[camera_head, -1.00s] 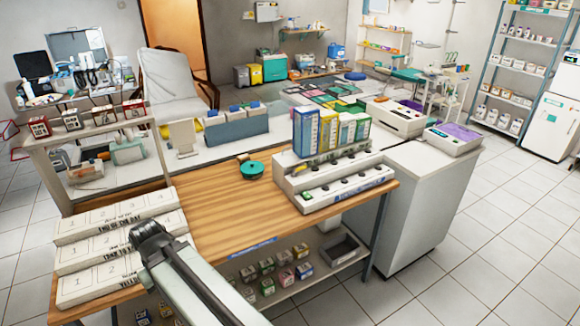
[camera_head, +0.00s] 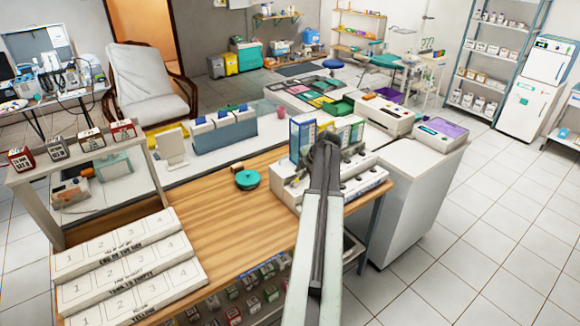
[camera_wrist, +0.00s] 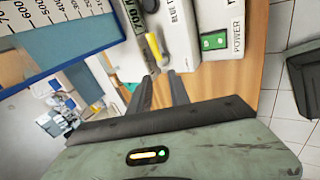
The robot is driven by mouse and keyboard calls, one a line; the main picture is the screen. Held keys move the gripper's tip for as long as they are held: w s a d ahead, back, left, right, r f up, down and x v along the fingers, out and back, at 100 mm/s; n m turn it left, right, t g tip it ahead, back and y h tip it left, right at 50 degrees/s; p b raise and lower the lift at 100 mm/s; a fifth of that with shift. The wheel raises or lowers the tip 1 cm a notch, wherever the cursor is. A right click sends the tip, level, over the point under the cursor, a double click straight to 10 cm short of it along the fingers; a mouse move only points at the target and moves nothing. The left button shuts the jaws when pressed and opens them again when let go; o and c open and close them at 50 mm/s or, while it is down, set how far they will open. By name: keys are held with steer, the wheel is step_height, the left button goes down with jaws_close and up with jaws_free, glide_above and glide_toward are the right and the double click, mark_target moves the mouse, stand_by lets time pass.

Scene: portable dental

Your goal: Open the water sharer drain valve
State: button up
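In the wrist view a small yellow lever (camera_wrist: 154,48) sits on a white housing (camera_wrist: 185,35), just beyond my fingertips; it may be the drain valve, but I cannot read a label naming it. My gripper (camera_wrist: 162,77) has its two dark fingers apart, with nothing between them. The lever appears ahead of the gap, and I cannot tell whether a finger touches it. In the head view my arm reaches over the white unit with black knobs (camera_head: 372,190) on the wooden bench, and covers part of it. The lever is not visible there.
A green power switch (camera_wrist: 214,41) is right of the lever. A blue-edged scale panel (camera_wrist: 60,35) is at upper left. A white cabinet (camera_head: 410,205) stands right.

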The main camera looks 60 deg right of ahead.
steer(key=s+d, duration=0.3)
steer(key=d, duration=0.1)
steer(key=b, duration=0.7)
glide_above(303, 185)
steer(key=shift+n, duration=0.4)
step_height(303, 185, down, 6)
steer(key=shift+r, duration=0.15)
steer(key=shift+a, duration=0.1)
jaws_close()
